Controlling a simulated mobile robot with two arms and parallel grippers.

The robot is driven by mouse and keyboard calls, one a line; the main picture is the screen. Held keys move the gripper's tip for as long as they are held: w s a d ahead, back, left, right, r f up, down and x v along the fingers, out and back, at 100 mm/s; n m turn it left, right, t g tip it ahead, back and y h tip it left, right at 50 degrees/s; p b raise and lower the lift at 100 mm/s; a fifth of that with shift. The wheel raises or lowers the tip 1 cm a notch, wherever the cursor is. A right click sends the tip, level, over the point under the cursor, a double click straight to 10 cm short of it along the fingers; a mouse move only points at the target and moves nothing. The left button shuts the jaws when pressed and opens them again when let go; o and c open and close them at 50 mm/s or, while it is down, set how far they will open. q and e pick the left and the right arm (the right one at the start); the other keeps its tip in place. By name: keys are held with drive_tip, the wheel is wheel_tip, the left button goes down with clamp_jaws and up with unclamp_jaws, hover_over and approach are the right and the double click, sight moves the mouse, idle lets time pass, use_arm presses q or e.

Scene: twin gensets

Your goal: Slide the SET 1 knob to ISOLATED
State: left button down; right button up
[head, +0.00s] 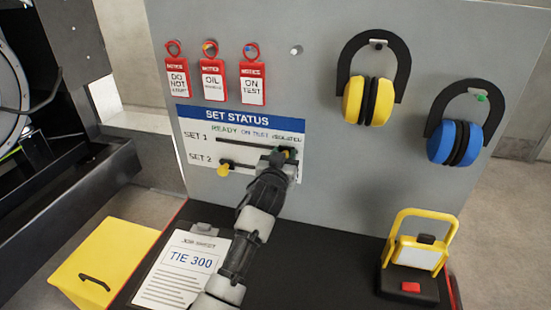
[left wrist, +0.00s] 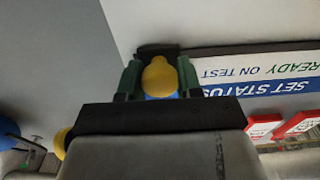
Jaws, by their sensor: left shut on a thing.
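The SET STATUS board (head: 238,117) is on the grey panel, with a SET 1 slot (head: 240,144) above a SET 2 slot. READY, ON TEST and ISOLATED are printed above the SET 1 slot. My left gripper (head: 286,154) is at the right end of the SET 1 slot, below the word ISOLATED. In the left wrist view its green fingers are shut on the yellow SET 1 knob (left wrist: 158,77). My right gripper is out of view.
Red tags (head: 212,81) hang above the board. Yellow earmuffs (head: 368,101) and blue earmuffs (head: 455,142) hang at the right. A job sheet (head: 182,270) and a yellow work lamp (head: 413,257) are on the dark bench (head: 320,265) below.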

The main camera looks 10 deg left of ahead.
use_arm(q)
drive_tip(key=shift+d, duration=0.25)
drive_tip(key=shift+a+f, duration=0.1)
drive_tip(key=shift+a, duration=0.05)
drive_tip(key=c, duration=1)
unclamp_jaws()
drive_tip(key=shift+o, duration=1.1)
drive_tip(key=shift+d, duration=0.3)
drive_tip(key=shift+a, duration=0.2)
drive_tip(key=shift+s+a, duration=0.1)
drive_tip(key=shift+s, duration=0.3)
drive_tip(key=s+b, duration=0.2)
drive_tip(key=s, duration=0.8)
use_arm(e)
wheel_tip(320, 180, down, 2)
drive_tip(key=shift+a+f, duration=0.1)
